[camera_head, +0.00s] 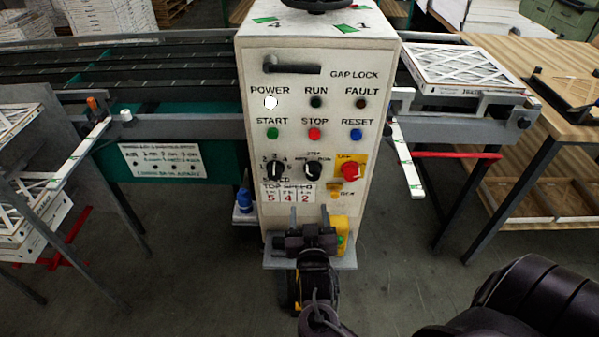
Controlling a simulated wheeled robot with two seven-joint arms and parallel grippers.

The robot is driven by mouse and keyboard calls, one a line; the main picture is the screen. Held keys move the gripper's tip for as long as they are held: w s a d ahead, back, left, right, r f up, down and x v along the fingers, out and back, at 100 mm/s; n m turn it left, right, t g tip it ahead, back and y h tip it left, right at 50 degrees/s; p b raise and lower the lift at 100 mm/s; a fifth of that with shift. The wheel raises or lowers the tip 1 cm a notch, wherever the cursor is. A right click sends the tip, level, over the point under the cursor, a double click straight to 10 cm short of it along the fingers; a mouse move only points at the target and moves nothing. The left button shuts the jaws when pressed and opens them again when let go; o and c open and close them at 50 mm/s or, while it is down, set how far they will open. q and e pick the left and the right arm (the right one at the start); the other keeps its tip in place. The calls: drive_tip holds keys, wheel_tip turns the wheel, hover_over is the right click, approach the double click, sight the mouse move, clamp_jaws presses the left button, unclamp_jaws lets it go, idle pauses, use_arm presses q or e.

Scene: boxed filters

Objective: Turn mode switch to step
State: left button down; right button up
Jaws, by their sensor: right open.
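The mode switch (312,171) is a black rotary knob in the middle of the lower row on the white control panel (340,228). Small lettering surrounds it, with a word above that may read STEP; its pointer direction is too small to tell surely. My left gripper is not in view.
Left of the switch is a black speed knob (274,170); right of it is a red knob (350,171) on a yellow plate. START, STOP (314,134) and RESET buttons sit above. A yellow box (341,228) with a green button is close beside my right gripper.

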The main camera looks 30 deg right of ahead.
drive_tip(key=m+h, duration=0.1)
approach(313, 178)
drive_tip(key=w, duration=0.2)
drive_tip(key=d, duration=0.1)
drive_tip(key=w+d+p, duration=0.1)
drive_tip(key=w+d, duration=0.1)
drive_tip(key=shift+w+r, duration=0.2)
drive_tip(key=shift+r, duration=0.05)
drive_tip(key=p+x, duration=0.1)
drive_tip(key=x, duration=0.2)
drive_tip(key=shift+w+f, duration=0.15)
drive_tip(key=shift+w, duration=0.1)
drive_tip(key=shift+w+d, duration=0.2)
drive_tip(key=shift+w, duration=0.05)
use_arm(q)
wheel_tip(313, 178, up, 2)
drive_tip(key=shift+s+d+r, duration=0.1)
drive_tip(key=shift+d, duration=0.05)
use_arm(e)
drive_tip(key=shift+c, duration=0.5)
drive_tip(key=c, duration=0.9)
drive_tip(key=shift+f, duration=0.1)
